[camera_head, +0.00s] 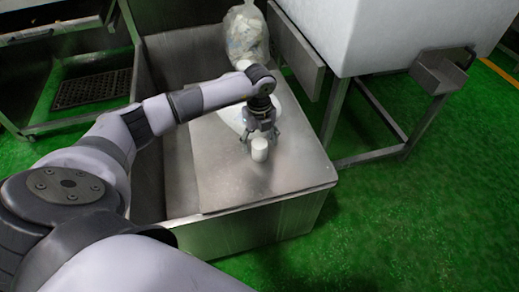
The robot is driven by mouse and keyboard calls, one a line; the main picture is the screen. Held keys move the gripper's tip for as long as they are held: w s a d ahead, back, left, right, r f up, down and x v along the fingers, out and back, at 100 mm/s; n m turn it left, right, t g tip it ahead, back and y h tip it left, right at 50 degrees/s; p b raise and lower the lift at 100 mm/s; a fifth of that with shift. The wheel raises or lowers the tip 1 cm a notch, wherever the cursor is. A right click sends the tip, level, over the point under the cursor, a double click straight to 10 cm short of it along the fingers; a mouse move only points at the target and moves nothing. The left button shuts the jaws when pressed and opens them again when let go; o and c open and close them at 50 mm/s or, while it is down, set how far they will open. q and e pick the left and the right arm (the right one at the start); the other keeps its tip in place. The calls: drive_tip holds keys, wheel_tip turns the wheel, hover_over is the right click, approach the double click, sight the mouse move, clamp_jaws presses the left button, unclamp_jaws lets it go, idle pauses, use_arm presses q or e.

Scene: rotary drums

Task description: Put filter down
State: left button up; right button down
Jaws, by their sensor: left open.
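A small white cylindrical filter (259,150) stands upright on the flat metal top (225,185) of a steel bin. My left gripper (261,138) is open, pointing down at the filter, with its fingers just above and around the filter's upper end. Whether a finger touches the filter I cannot tell. A white round object (234,117) lies on the metal top behind the gripper and is partly hidden by it. My right gripper does not show.
A clear plastic bag (246,36) with pale contents stands at the back of the bin. A large white container (375,30) on a steel frame is at the right. The metal top is bare in front of the filter. Green floor (400,220) lies to the right.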

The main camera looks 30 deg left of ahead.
use_arm(q)
drive_tip(key=c, duration=1.3)
drive_tip(key=shift+r, duration=0.1)
drive_tip(key=shift+c, duration=0.2)
drive_tip(key=shift+r, duration=0.1)
